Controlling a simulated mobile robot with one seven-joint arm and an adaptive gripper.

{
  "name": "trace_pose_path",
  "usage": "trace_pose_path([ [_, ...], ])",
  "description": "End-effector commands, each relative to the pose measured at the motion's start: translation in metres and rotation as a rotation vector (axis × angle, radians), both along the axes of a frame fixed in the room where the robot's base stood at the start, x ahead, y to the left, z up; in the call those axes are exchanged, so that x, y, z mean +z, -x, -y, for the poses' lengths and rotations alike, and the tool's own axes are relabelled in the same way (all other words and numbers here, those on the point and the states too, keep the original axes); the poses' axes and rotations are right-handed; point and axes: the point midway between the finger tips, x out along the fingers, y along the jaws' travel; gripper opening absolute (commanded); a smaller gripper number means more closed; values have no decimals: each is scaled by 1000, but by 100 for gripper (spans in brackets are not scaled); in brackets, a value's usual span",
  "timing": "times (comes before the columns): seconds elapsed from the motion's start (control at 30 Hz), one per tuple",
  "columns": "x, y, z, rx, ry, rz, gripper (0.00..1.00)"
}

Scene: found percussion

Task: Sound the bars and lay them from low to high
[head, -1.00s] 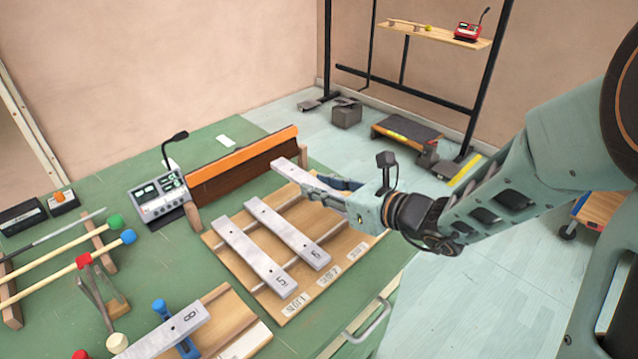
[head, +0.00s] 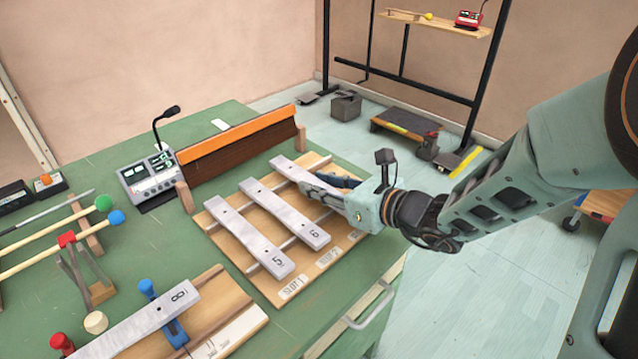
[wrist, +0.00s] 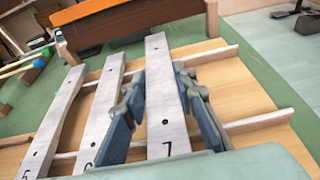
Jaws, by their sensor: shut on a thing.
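My gripper (head: 328,186) is shut on the grey metal bar 7 (head: 288,168), with one finger on each side of it; in the wrist view, bar 7 (wrist: 164,105) shows between the blue fingers. Bar 7 lies over the right-hand place of the wooden rack (head: 273,287), at or just above its rails; contact is unclear. Bar 5 (head: 246,238) and bar 6 (head: 283,212) lie side by side on the rails to its left. Slot labels are partly hidden by my gripper.
A tuner-like device (head: 152,178) with a microphone stands behind left of the rack, beside an orange-topped wooden barrier (head: 237,146). Mallets (head: 62,238) rest on supports at the left. The green table (head: 215,285) is clear between the rack and bar 8's stand.

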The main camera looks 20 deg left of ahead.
Motion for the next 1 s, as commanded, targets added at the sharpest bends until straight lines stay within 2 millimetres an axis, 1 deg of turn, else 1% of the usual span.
trace_pose_path([
  [0.03,-7,0,0,0,-1,2,0],
  [0.1,-8,0,0,0,-1,2,0],
  [0.5,-8,0,0,0,-2,1,0],
  [0.97,-16,0,0,0,-1,2,0],
  [1.0,-16,0,0,0,-1,2,27],
])
